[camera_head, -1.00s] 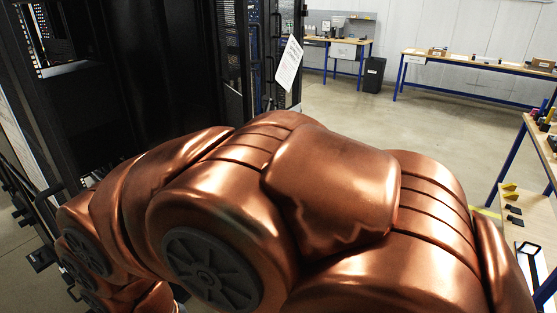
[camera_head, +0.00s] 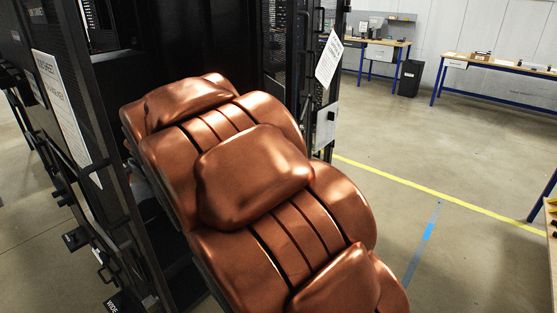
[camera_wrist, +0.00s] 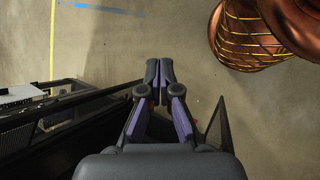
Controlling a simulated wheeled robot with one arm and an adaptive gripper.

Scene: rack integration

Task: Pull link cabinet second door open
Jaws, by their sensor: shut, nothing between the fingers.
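The black cabinet (camera_head: 180,45) stands at the upper left of the head view, with a dark gap between its two sides. A black door-like panel (camera_head: 100,130) with a white printed sheet (camera_head: 62,105) is at the left, angled toward me. A mesh panel at the right (camera_head: 302,50) carries a tilted white sheet (camera_head: 329,58). I cannot tell which is the second door. My gripper (camera_wrist: 158,66) is shut and empty in the wrist view, above the floor. Black mesh panels show left (camera_wrist: 70,125) and right (camera_wrist: 214,128) of it. My arm hides the gripper in the head view.
Workbenches (camera_head: 490,62) and a black bin (camera_head: 410,78) stand at the back. A table edge (camera_head: 551,225) is at the far right. The floor (camera_head: 420,160) between them is clear, with yellow and blue tape lines.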

